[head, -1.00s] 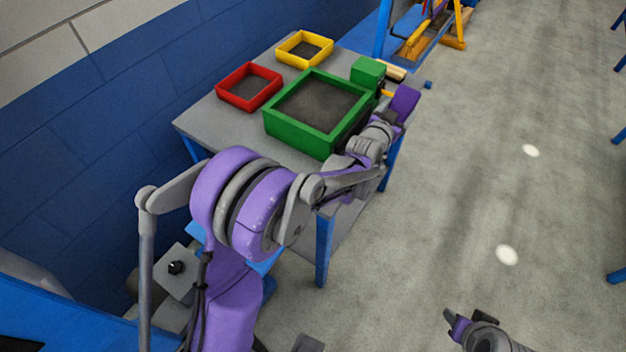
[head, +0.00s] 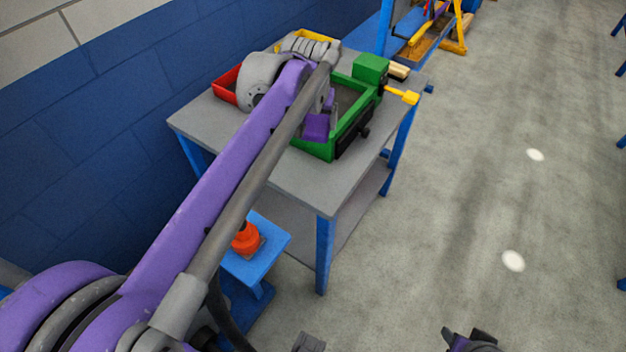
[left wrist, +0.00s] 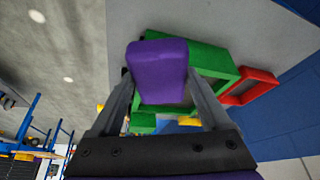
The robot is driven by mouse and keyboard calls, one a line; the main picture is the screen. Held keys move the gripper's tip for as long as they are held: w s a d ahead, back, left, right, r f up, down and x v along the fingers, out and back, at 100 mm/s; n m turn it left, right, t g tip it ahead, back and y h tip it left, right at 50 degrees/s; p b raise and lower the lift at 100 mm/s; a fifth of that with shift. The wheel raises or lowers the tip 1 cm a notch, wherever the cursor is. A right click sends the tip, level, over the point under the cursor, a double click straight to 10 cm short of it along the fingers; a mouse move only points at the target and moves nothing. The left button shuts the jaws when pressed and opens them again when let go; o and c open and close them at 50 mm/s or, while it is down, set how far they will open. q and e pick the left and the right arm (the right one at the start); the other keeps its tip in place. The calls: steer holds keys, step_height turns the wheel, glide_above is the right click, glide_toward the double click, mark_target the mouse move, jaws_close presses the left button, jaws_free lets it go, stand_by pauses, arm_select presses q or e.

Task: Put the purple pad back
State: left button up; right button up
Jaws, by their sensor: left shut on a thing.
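The purple pad (head: 317,127) is held by my left gripper (head: 322,103) over the near part of the green-framed tray (head: 313,150) on the grey table. In the left wrist view the pad (left wrist: 158,62) sits between the two grey fingers of my left gripper (left wrist: 157,84), with the green tray (left wrist: 222,62) behind it. I cannot tell whether the pad touches the tray. My left arm hides much of the tray's left side. My right gripper (head: 470,342) is at the bottom edge, partly cut off and away from the table.
A red tray (head: 226,86) and a yellow tray (head: 334,40) are partly hidden by my left arm. A green block (head: 370,68) and a yellow handle (head: 404,96) are at the table's right. A blue stool (head: 262,252) carries an orange object (head: 246,237). The floor at right is open.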

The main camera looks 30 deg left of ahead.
arm_select(q)
steer(key=b, duration=0.2)
glide_above(313, 176)
steer(key=s, duration=0.1)
steer(key=f, duration=1.2)
steer(key=shift+s+d+f, duration=0.2)
steer(key=shift+d+f, duration=0.05)
steer(key=shift+f, duration=0.15)
step_height(313, 176, down, 5)
steer(key=shift+r+b, duration=0.1)
steer(key=shift+b, duration=0.4)
steer(key=o, duration=1)
steer(key=p+v, duration=0.2)
steer(key=v, duration=1)
steer(key=s+d+f+m, duration=0.1)
steer(key=s+d+f, duration=0.2)
steer(key=s, duration=0.3)
steer(key=s+d+f+m+h, duration=0.1)
steer(key=s+d+f, duration=0.1)
steer(key=s+f, duration=0.2)
steer(key=s+d+f+m, duration=0.1)
steer(key=s+d+f, duration=0.2)
steer(key=s, duration=0.4)
steer(key=shift+s+d+f, duration=0.35)
steer(key=shift+f, duration=0.25)
